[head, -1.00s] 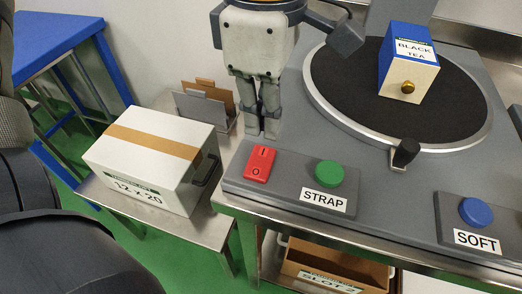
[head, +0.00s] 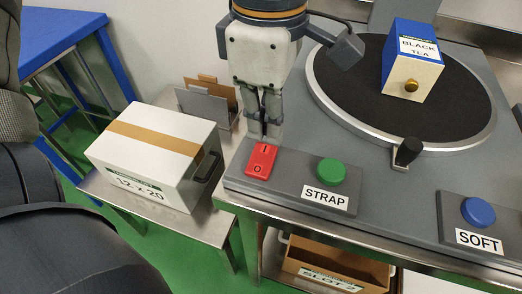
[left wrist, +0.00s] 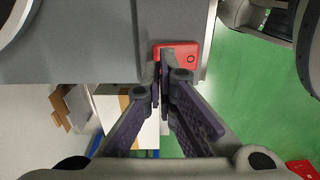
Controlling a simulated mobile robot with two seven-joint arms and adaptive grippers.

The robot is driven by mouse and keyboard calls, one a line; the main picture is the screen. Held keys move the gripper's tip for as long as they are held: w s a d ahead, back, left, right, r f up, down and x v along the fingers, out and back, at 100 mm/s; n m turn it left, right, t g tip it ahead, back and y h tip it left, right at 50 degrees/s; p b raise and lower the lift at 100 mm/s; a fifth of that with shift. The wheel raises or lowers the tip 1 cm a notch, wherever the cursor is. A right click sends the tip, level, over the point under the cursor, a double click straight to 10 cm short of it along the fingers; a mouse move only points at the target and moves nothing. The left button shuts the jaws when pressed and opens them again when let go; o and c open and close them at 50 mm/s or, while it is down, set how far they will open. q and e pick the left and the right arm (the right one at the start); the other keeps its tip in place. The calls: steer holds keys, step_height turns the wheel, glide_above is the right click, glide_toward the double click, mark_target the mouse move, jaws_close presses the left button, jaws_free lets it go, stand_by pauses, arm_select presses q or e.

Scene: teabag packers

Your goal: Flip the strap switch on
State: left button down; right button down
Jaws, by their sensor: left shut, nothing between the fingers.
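The strap switch (head: 260,162) is a red rocker marked I and O on the grey panel, left of the green button (head: 331,172) and the STRAP label (head: 325,197). My left gripper (head: 271,138) is shut and empty, pointing down at the switch's far end, the end marked I. In the left wrist view the fingertips (left wrist: 167,62) overlap the red switch (left wrist: 190,58), with the O mark showing beside them. I cannot tell whether the tips touch it. My right gripper is not in view.
A round black turntable (head: 345,95) holds a Black Tea box (head: 410,62). A blue button (head: 477,212) with a SOFT label is at the right. A white carton (head: 150,155) stands on a low steel table at the left. An open cardboard box (head: 325,262) is below.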

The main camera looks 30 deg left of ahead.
mark_target(266, 147)
arm_select(q)
steer(key=shift+f, duration=1.3)
stand_by(0.9)
steer(key=shift+r, duration=3.55)
